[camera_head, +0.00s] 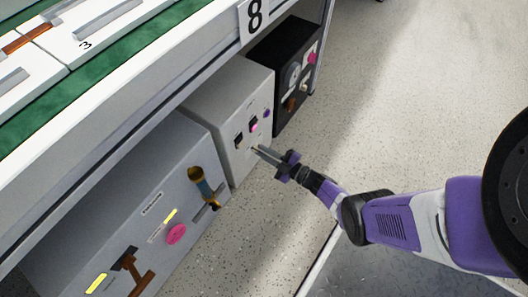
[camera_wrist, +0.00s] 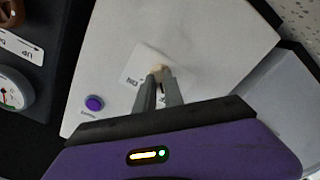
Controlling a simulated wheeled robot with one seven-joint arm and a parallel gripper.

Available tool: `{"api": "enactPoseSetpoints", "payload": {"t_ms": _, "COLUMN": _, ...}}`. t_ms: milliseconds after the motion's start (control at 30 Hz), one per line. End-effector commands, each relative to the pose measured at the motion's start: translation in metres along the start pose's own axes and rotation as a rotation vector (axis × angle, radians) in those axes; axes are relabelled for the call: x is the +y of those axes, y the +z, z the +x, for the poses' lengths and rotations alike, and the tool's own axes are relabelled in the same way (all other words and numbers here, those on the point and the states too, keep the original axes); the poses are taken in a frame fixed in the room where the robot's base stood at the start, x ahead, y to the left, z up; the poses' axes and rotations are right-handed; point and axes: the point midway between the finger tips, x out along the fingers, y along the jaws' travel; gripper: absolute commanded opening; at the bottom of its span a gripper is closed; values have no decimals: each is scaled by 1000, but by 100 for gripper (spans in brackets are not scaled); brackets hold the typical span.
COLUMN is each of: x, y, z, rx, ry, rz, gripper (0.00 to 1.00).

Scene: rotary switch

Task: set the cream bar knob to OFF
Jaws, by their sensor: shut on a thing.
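The cream bar knob (camera_wrist: 158,72) shows in the wrist view, on a pale plate (camera_wrist: 133,70) on the light grey box (camera_wrist: 205,40). My gripper (camera_wrist: 158,78) is at the knob, its two grey fingers close together and shut on it. The fingers hide most of the knob. Part of a label that reads like "ON" shows left of the fingers; other marks are covered. In the head view my gripper (camera_head: 258,150) reaches the front of the light grey box (camera_head: 225,100) near its lower edge. The knob is too small and covered there to tell its angle.
A purple button (camera_wrist: 94,103) sits on the same box. A black box (camera_head: 285,65) with a gauge stands beyond it. Open floor (camera_head: 400,100) lies to the right.

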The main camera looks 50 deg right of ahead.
Motion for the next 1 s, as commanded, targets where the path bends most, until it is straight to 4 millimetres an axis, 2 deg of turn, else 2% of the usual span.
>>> {"api": "enactPoseSetpoints", "payload": {"t_ms": 500, "x": -1, "y": -1, "z": -1, "rx": 1, "ry": 1, "rz": -17, "gripper": 0}}
{"api": "enactPoseSetpoints", "payload": {"t_ms": 533, "x": -1, "y": -1, "z": -1, "rx": 1, "ry": 1, "rz": -17, "gripper": 17}}
{"api": "enactPoseSetpoints", "payload": {"t_ms": 633, "x": -1, "y": -1, "z": -1, "rx": 1, "ry": 1, "rz": -17, "gripper": 35}}
{"api": "enactPoseSetpoints", "payload": {"t_ms": 1000, "x": -1, "y": 0, "z": 1, "rx": 1, "ry": 0, "rz": -17, "gripper": 35}}
